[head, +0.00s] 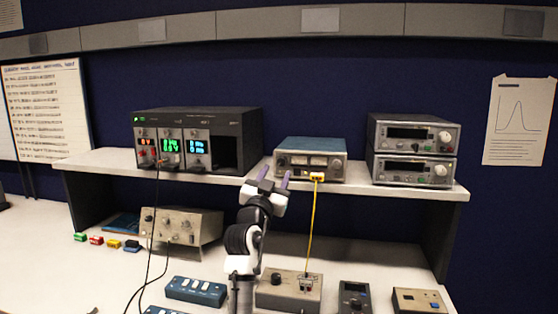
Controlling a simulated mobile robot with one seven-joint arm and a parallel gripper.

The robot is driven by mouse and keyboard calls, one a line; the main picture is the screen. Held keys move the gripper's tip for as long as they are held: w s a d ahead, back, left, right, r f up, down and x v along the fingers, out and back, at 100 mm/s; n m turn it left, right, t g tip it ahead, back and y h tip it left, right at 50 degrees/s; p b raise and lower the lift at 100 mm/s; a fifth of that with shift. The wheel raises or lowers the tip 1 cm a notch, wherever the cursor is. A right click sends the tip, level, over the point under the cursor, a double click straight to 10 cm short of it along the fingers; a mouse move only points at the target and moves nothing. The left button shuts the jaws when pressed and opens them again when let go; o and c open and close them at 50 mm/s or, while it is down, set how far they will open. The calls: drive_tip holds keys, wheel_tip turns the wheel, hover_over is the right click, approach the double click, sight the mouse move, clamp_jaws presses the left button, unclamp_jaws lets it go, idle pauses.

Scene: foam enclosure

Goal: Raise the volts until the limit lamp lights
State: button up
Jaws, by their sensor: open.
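A black rack unit (228,140) stands at the left of the shelf. It has three modules with lit displays: red digits, a green display (171,146) and a cyan display (197,147). Small knobs sit around the displays; their labels, and which one sets volts, are too small to tell. I cannot make out which lamp is the limit lamp or whether it is lit. My gripper (274,177) is open and empty, its purple fingers pointing up and away at the shelf's front edge, right of the rack unit and in front of a blue-topped meter box (311,145).
Two stacked grey instruments (413,149) stand at the shelf's right. A yellow cable (313,220) hangs from the meter box to a beige box (287,290) below. Black leads hang left of my arm. A beige instrument (182,226) sits under the shelf.

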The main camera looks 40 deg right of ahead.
sight(281, 164)
drive_tip(key=shift+p+x, duration=0.55)
drive_tip(key=shift+x, duration=1.5)
drive_tip(key=shift+f, duration=0.1)
clamp_jaws()
